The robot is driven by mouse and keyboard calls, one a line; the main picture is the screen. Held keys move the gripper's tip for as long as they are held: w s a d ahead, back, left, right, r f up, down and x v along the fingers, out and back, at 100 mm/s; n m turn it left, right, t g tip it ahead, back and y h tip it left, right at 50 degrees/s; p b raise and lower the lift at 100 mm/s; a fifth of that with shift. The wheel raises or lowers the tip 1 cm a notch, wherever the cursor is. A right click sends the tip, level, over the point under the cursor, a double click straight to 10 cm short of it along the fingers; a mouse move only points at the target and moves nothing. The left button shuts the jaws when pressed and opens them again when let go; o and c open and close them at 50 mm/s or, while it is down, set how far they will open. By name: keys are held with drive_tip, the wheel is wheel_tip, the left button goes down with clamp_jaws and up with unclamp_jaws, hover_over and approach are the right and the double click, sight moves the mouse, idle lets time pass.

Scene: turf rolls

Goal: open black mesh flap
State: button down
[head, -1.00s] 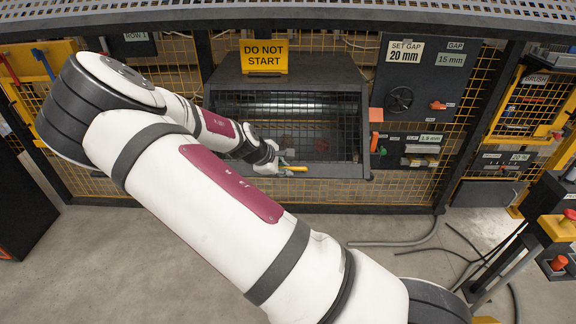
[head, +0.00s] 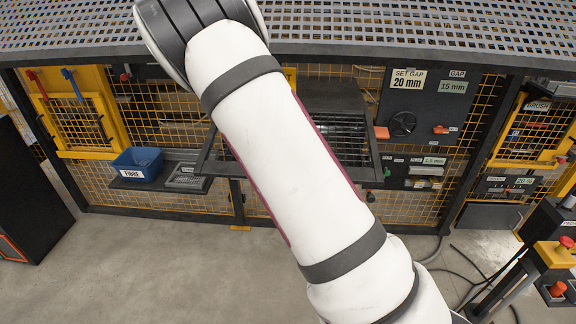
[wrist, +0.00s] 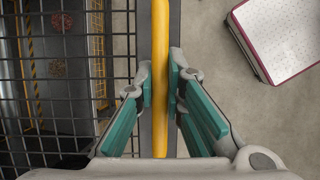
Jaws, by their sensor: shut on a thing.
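The black mesh flap (head: 372,160) stands swung out from the machine in the head view, its dark frame showing on both sides of my arm. Its middle is hidden behind the arm. In the wrist view the flap's dark mesh (wrist: 108,78) fills the left side. A yellow handle bar (wrist: 160,30) runs along the flap's edge. My gripper (wrist: 160,80) has its teal-padded fingers closed on either side of this handle. In the head view the gripper and handle are hidden by my arm.
A blue FIBRE bin (head: 138,164) sits on a shelf left of the flap. A control panel with a handwheel (head: 402,124) is at the right. A perforated ledge (head: 430,40) overhangs the top. The concrete floor (head: 150,255) in front is clear at left.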

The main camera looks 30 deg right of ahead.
drive_tip(key=shift+w+a, duration=0.1)
drive_tip(key=shift+a, duration=0.05)
drive_tip(key=c, duration=1.7)
unclamp_jaws()
drive_tip(key=shift+o, duration=0.2)
drive_tip(key=shift+r, duration=0.15)
drive_tip(key=v, duration=1.1)
drive_tip(key=shift+a+r, duration=0.2)
drive_tip(key=shift+r, duration=0.2)
